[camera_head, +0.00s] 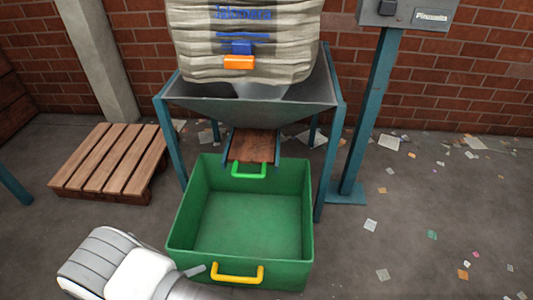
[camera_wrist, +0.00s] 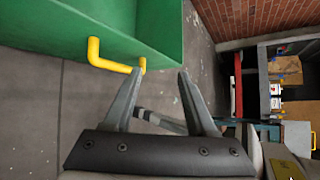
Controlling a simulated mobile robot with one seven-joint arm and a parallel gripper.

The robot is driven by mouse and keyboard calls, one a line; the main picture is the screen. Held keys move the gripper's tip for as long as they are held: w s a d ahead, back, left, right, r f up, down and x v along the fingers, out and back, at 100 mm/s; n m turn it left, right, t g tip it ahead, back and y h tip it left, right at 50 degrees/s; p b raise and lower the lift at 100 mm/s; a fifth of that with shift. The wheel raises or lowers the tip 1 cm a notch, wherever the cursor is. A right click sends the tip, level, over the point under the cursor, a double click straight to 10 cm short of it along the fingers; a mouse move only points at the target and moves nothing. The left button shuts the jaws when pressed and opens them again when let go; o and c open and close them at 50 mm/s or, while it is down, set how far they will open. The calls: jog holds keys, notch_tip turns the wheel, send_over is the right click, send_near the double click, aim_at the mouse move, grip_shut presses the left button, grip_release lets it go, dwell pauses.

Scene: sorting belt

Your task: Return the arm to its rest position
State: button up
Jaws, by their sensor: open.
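My gripper (camera_wrist: 161,74) is open in the wrist view, with its two fingers spread and nothing held between them. The yellow handle (camera_wrist: 108,62) of the green bin (camera_wrist: 158,32) shows just beyond the left fingertip; I cannot tell whether they touch. In the head view my arm (camera_head: 120,268) reaches in from the lower left, and its end is close to the front left corner of the green bin (camera_head: 178,225). The yellow handle (camera_head: 237,276) on the front wall is to the right of it. The bin looks empty inside.
A hopper (camera_head: 250,108) on blue legs stands behind the bin, with a bulk bag (camera_head: 240,35) above it and a chute (camera_head: 253,146) below. A wooden pallet (camera_head: 110,160) lies at left. A control post (camera_head: 365,125) stands at right. Right floor has only scattered scraps.

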jog(key=w+d+r+m+g+y, duration=0.1)
jog(key=w+d+r+m+g, duration=0.15)
jog(key=d+r+m, duration=0.5)
jog(key=w+d+r+m+g+y, duration=0.2)
jog(key=w+d+r+m, duration=0.15)
jog(key=r, duration=0.75)
jog(key=w+d+r+m+g+y, duration=0.1)
jog(key=w+d+r+m+g, duration=0.2)
jog(key=r+m, duration=0.5)
jog(key=s+d+r+m+t+y, duration=0.3)
jog(key=s+d+r+m, duration=0.45)
jog(key=d+m, duration=0.25)
jog(key=s+d+r+m+t+y, duration=0.25)
jog(key=s+d+r+m, duration=0.35)
jog(key=d+r+m, duration=0.4)
notch_tip(320, 180, up, 25)
jog(key=p, duration=2.7)
jog(key=shift+w+d+f+n, duration=0.15)
jog(key=shift+d+f+n, duration=0.05)
jog(key=shift+d+n, duration=0.2)
jog(key=shift+y, duration=0.25)
